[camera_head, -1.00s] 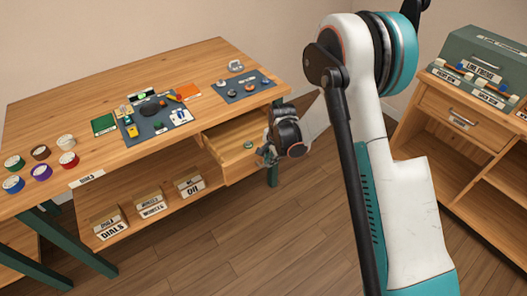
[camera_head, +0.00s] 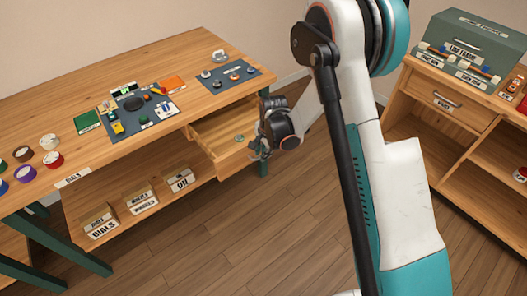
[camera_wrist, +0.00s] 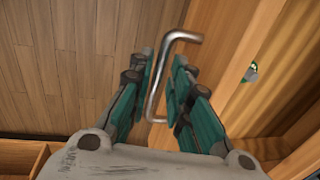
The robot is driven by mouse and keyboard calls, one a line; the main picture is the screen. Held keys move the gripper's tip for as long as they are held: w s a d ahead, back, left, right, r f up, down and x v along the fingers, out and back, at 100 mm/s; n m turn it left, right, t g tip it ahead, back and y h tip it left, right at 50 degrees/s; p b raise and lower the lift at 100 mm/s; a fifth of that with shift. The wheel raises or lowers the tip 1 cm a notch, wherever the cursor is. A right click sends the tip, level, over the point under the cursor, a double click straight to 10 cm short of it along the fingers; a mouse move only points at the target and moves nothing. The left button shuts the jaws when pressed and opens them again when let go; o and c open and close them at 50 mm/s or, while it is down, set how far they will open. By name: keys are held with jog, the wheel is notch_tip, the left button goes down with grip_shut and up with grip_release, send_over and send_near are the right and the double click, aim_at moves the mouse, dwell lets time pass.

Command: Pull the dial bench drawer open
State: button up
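The dial bench (camera_head: 90,105) stands at left in the head view. Its drawer (camera_head: 206,146) is partly open, with a small green item (camera_head: 239,138) inside. My gripper (camera_head: 262,152) is at the drawer front. In the wrist view, my gripper (camera_wrist: 163,78) has one teal finger on each side of the bent metal drawer handle (camera_wrist: 155,95), closed in around it. The drawer (camera_wrist: 240,95) and its green item (camera_wrist: 250,73) show at right there. In the head view my gripper hides the handle.
A mat with phone parts (camera_head: 135,104) and a smaller mat with parts (camera_head: 230,76) lie on the bench top. Labelled boxes (camera_head: 141,200) stand on the lower shelf. A cabinet (camera_head: 430,105) with a green box (camera_head: 470,40) is at right. The wooden floor (camera_head: 230,240) before the drawer is clear.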

notch_tip(320, 180, up, 12)
jog(key=s+d, duration=0.1)
jog(key=shift+s+d, duration=0.15)
jog(key=shift+s, duration=0.25)
jog(key=shift+f, duration=0.1)
dwell(0.4)
jog(key=s+d+r+n+t, duration=0.1)
jog(key=s+d+r+n, duration=0.25)
jog(key=s+r, duration=0.4)
jog(key=s+d+r+n+t, duration=0.2)
jog(key=s+d+r, duration=0.2)
jog(key=r, duration=0.6)
jog(key=s+d+r+n+t, duration=0.1)
jog(key=s+d+n, duration=0.1)
jog(key=s, duration=0.5)
jog(key=s+d+r+n+t+h, duration=0.1)
jog(key=s+d+r+n, duration=0.1)
jog(key=s, duration=0.6)
jog(key=shift+s+d+n, duration=0.3)
jog(key=shift+d+n, duration=0.45)
jog(key=shift+d, duration=0.4)
